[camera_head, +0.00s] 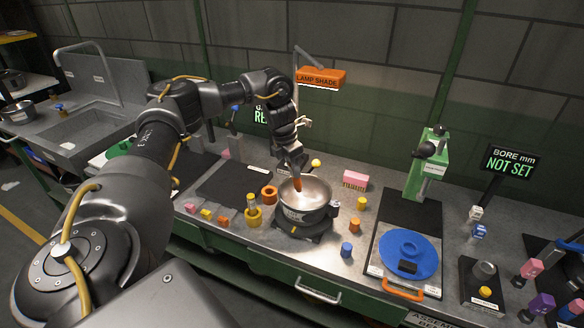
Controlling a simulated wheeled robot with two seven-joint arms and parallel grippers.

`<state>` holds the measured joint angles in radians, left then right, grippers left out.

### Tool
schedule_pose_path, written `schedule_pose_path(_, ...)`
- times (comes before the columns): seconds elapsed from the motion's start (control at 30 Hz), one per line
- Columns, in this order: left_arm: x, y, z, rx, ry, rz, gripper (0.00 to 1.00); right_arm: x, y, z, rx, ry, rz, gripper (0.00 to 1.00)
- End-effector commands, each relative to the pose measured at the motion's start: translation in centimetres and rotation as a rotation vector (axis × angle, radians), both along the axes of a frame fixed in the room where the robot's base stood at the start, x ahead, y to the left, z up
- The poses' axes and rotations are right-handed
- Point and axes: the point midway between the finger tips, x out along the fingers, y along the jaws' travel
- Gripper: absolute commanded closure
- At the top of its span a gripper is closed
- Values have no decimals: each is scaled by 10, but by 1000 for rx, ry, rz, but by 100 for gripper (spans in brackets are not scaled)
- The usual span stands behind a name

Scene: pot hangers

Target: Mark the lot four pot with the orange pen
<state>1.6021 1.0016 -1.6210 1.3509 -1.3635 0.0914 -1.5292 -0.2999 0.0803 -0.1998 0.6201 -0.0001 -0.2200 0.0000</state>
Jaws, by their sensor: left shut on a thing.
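A small steel pot (304,214) sits on a dark stand on the workbench, with a label on its front wall that is too small to read. My left gripper (297,167) reaches in from the left and points down over the pot. It is shut on the orange pen (297,184), whose orange end shows below the fingers, over the pot's opening. I cannot tell whether the pen touches the pot. My right gripper is not in view.
Orange and yellow cylinders (253,215) stand left of the pot, and a blue cylinder (346,249) stands in front right. A pink block (355,180) lies behind. A blue disc (408,252) sits on a plate to the right, below a green press (428,167). An orange lamp shade (321,77) hangs above.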

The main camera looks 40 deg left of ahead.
Motion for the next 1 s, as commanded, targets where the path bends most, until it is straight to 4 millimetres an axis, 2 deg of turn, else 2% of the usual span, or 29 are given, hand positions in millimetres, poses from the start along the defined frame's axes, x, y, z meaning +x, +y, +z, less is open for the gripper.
schedule_pose_path(0.03,1,-1,-10,0,0,-1,100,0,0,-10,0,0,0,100)
schedule_pose_path(0.5,8,-7,-58,-1,-1,0,100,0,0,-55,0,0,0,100)
schedule_pose_path(0.73,11,-10,-73,-1,0,0,100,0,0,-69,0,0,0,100)
schedule_pose_path(1.0,12,-10,-77,0,0,0,100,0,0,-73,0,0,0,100)
